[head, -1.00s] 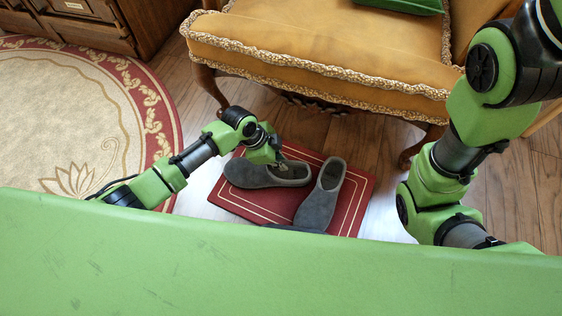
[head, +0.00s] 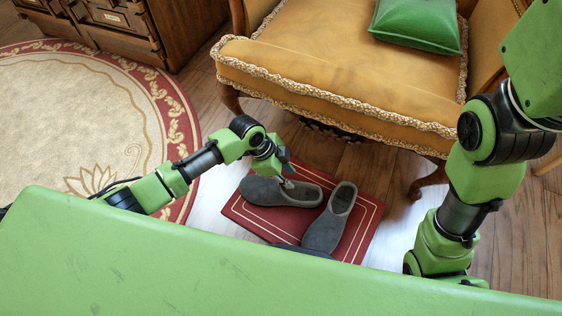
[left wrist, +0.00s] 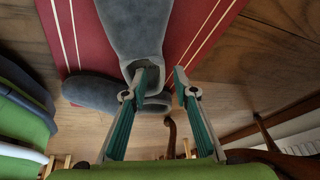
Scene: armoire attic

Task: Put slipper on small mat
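Two grey slippers lie on the red small mat (head: 237,208) with pale border lines. The left slipper (head: 268,191) lies crosswise, and the right slipper (head: 330,222) lies beside it, slanting away from me. My left gripper (head: 287,180) is over the opening end of the left slipper. In the left wrist view its two fingers (left wrist: 166,77) stand apart; one overlaps the near edge of a grey slipper (left wrist: 135,30), the other is clear of it. I cannot tell whether they touch. The other slipper (left wrist: 92,92) lies beyond the left finger. My right gripper is not in view.
A yellow armchair (head: 330,75) with a green cushion (head: 418,25) stands just behind the mat. A round cream and red rug (head: 80,110) lies left, with a wooden cabinet (head: 110,25) behind. A dark flat piece (head: 300,250) at the mat's near edge is partly hidden by my body.

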